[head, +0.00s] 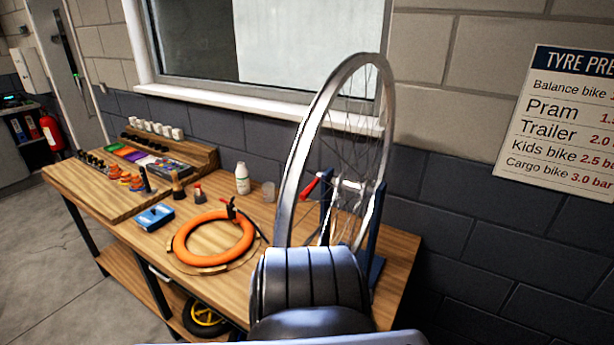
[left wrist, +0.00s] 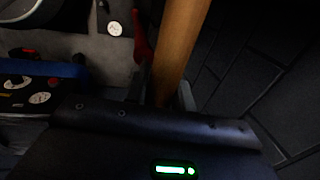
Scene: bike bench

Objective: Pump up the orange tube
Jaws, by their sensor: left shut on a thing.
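The orange tube (head: 185,250) lies flat as a full ring on the wooden bench (head: 262,212). A small dark piece (head: 232,208) with a red tip stands at its far rim. My left gripper (left wrist: 164,95) shows only in the left wrist view, with its grey fingers on both sides of a wood-coloured bar (left wrist: 183,40). It is shut on this bar; I cannot tell what the bar belongs to. A red part (left wrist: 142,45) is beside it. My right gripper is not in view. No pump can be made out in the head view.
A spoked wheel (head: 301,150) stands upright in a blue stand (head: 375,225). A blue box (head: 155,217), a white bottle (head: 242,179) and a tool rack (head: 200,152) are on the bench. A tyre pressure sign (head: 560,125) hangs at right. My arm hides the bench's near right part.

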